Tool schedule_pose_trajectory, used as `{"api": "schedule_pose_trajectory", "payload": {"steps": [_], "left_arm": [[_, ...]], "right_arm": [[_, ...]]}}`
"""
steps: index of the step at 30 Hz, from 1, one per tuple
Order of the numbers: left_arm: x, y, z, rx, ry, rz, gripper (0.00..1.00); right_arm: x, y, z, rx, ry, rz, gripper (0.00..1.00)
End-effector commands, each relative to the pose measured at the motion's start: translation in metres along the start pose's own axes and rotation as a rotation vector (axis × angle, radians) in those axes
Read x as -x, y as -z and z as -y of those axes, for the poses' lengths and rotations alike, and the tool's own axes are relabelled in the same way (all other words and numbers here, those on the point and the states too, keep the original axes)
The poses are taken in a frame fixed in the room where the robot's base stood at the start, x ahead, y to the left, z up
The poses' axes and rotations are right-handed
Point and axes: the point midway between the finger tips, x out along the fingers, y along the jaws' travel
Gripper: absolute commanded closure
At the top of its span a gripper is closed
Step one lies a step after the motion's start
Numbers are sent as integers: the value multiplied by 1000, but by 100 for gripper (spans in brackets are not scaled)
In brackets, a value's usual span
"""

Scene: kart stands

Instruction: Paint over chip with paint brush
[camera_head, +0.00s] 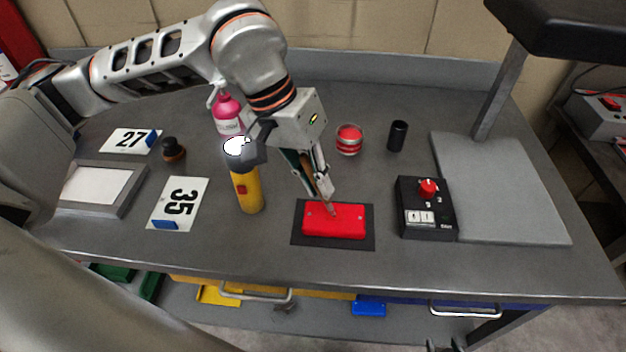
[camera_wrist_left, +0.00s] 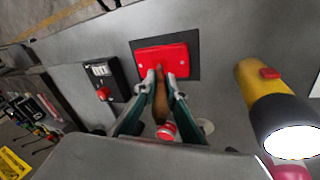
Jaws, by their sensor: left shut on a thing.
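A red panel (camera_head: 350,222) lies on a black mat (camera_head: 303,238) near the front middle of the table; the panel also shows in the left wrist view (camera_wrist_left: 176,58). My left gripper (camera_head: 321,198) is shut on a paint brush with a brown handle (camera_wrist_left: 160,104). The brush points down, its tip at the panel's back left part in the head view. I cannot tell whether the tip touches the panel. I cannot make out the chip; the brush and fingers cover part of the panel. My right gripper (camera_head: 443,346) shows only dark fingertips, set apart, at the bottom edge.
A yellow flashlight (camera_head: 247,190) stands left of the panel, and a black control box (camera_head: 423,222) with a red knob is at the right. Behind are a red round tin (camera_head: 349,140), a black cylinder (camera_head: 397,136) and a pink bottle (camera_head: 228,115). The stand base (camera_head: 500,190) fills the right.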

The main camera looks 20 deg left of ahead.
Motion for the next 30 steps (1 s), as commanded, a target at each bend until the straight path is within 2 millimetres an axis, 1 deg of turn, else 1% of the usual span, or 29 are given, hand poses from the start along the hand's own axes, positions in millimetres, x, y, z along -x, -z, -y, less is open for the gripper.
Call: {"api": "schedule_pose_trajectory", "payload": {"steps": [9, 21, 30], "left_arm": [[-1, 0, -1, 0, 0, 1, 100], [-5, 6, -13, 0, 0, 1, 100], [-4, 6, -13, 1, 0, 0, 100]], "right_arm": [[0, 0, 0, 0, 0, 0, 68], [-2, -4, 1, 0, 1, 2, 68], [-1, -4, 1, -1, 1, 3, 68]]}}
